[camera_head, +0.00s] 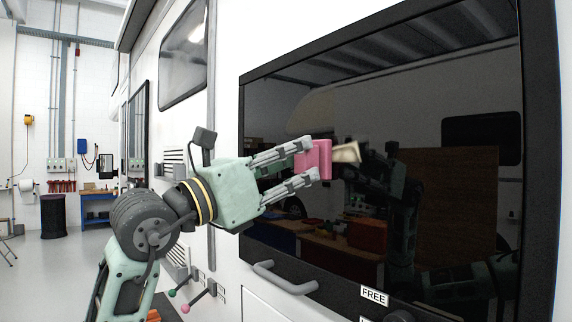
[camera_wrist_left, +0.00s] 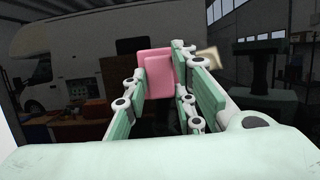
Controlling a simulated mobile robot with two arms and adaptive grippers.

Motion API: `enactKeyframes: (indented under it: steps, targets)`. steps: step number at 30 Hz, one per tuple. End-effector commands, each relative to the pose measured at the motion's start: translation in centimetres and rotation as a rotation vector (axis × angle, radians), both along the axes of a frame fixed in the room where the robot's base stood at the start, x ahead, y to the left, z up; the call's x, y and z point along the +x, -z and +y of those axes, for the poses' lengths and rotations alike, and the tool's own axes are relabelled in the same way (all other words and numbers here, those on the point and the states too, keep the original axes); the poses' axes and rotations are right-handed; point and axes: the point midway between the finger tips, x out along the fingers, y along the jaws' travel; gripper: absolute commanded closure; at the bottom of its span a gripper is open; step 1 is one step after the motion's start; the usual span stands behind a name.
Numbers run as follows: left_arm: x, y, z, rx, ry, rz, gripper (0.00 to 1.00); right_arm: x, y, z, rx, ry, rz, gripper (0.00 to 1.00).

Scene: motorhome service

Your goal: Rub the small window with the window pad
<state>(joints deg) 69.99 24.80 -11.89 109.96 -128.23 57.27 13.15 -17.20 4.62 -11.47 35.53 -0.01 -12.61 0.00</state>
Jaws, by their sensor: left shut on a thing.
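My left gripper (camera_head: 311,159) is shut on the pink window pad (camera_head: 322,158), its two fingers on either side of it. The pad also shows in the left wrist view (camera_wrist_left: 156,72). A large dark window (camera_head: 440,180) in a black frame fills the right of the head view, and the pad is in front of its left part. A cream patch beside the pad looks like its reflection in the glass; whether the pad touches the glass I cannot tell. Another window (camera_head: 184,52), smaller in the picture, is at upper left. My right gripper is not in view.
A dark grey handle (camera_head: 285,280) sticks out below the window's lower left corner. A FREE label (camera_head: 374,296) is at the bottom frame. Small knobs (camera_head: 185,300) and vents (camera_head: 174,163) are on the white wall to the left. The open floor (camera_head: 50,270) lies far left.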

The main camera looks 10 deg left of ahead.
Motion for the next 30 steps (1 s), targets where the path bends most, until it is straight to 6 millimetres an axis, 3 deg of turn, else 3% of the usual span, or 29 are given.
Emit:
enactKeyframes:
  steps: [9, 17, 30]
  targets:
    - [-1.7, 0.1, -2.2, 0.003, 0.003, -0.001, 0.96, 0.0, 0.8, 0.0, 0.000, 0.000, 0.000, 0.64]
    - [-2.2, 0.0, -2.7, 0.001, 0.003, -0.001, 0.96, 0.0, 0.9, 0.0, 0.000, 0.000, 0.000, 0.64]
    - [-4.0, 0.1, -5.1, 0.001, 0.002, 0.000, 0.96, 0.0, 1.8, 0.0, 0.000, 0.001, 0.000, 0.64]
